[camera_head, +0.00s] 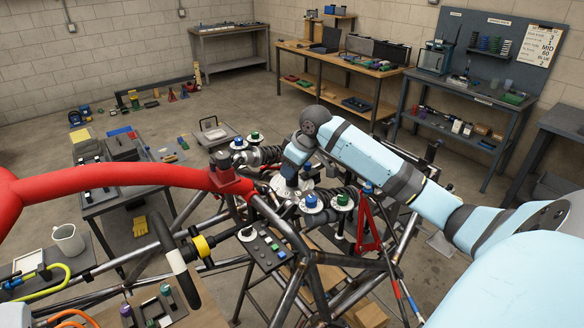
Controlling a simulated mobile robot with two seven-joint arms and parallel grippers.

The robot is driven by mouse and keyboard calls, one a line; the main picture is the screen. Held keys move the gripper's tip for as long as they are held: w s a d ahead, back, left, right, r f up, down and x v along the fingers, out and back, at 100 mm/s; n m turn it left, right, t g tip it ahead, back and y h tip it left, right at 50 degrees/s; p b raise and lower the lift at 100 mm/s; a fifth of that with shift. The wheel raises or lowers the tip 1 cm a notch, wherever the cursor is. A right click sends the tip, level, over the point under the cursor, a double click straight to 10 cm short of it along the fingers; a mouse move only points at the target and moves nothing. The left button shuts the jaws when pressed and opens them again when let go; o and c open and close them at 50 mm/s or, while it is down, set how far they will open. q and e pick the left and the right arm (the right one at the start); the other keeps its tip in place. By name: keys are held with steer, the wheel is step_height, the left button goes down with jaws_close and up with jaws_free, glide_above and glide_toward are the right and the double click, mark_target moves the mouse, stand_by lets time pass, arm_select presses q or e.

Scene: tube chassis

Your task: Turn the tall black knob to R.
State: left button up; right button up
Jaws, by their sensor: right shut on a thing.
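My right arm comes in from the right, and my right gripper (291,173) points down at a pale round dial plate (297,188) in the middle of the tube chassis. The gripper is shut on the tall black knob, which it mostly hides. The marks on the dial are too small to read, so I cannot tell where the knob points. My left gripper is not in view.
Short blue (311,201) and green (343,199) knobs stand just in front of the gripper. Black coil springs, a red padded tube (110,178) and a red bracket (369,228) crowd around. Workbenches (345,63) stand behind, with open floor between.

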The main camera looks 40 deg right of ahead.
steer(key=shift+r+n+y, duration=0.1)
steer(key=shift+n+y, duration=0.2)
steer(key=shift+n, duration=0.2)
steer(key=o, duration=0.6)
steer(key=shift+o, duration=0.2)
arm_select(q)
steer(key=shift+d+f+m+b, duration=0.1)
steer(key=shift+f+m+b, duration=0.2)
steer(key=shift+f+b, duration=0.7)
arm_select(e)
steer(key=v, duration=1.4)
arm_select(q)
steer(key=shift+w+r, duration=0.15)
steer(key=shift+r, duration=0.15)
